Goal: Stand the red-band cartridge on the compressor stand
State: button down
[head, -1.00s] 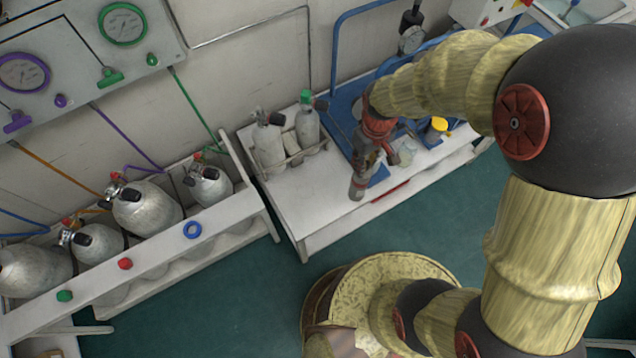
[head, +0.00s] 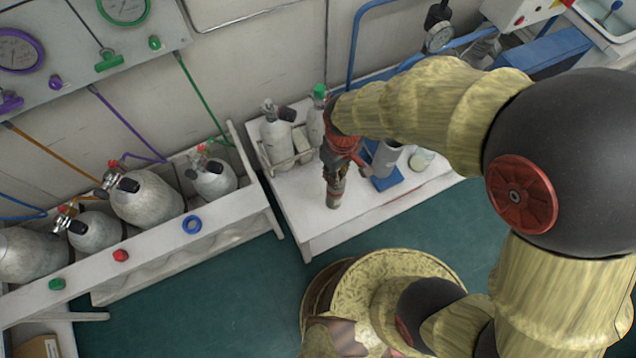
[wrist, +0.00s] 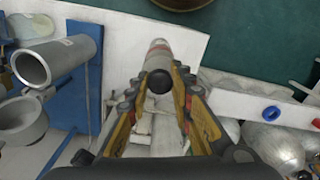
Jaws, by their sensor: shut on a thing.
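My gripper (head: 338,172) is shut on a slim grey cartridge (head: 334,193), which points down, roughly upright, over the white bench. In the wrist view the cartridge (wrist: 158,54) shows a dark rounded end between the fingers (wrist: 158,82) and a reddish band further along. I cannot tell whether its far end touches the bench. To the right of the gripper, a blue plate (head: 388,182) with a grey open cylinder (head: 384,158) stands on the bench; I take this as the compressor stand. The plate (wrist: 72,125) and cylinder (wrist: 56,62) are at left in the wrist view.
Two upright bottles (head: 276,140) stand in a rack at the bench's back left. A white rack (head: 160,240) of several grey cylinders lies further left. A small round container (head: 421,160) sits right of the grey cylinder. The bench's front left (head: 303,205) is clear.

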jog(key=w+a+f+b, duration=0.1)
jog(key=a+f+b, duration=0.2)
jog(key=f, duration=0.6)
jog(key=shift+a+f+b, duration=0.15)
jog(key=shift+a+b, duration=0.2)
jog(key=shift+a, duration=0.85)
jog(key=shift+w, duration=0.1)
jog(key=c, duration=1.6)
grip_release()
jog(key=shift+f, duration=0.15)
jog(key=shift+o, duration=0.2)
notch_tip(320, 180, up, 12)
jog(key=p, duration=0.4)
jog(key=shift+r, duration=0.2)
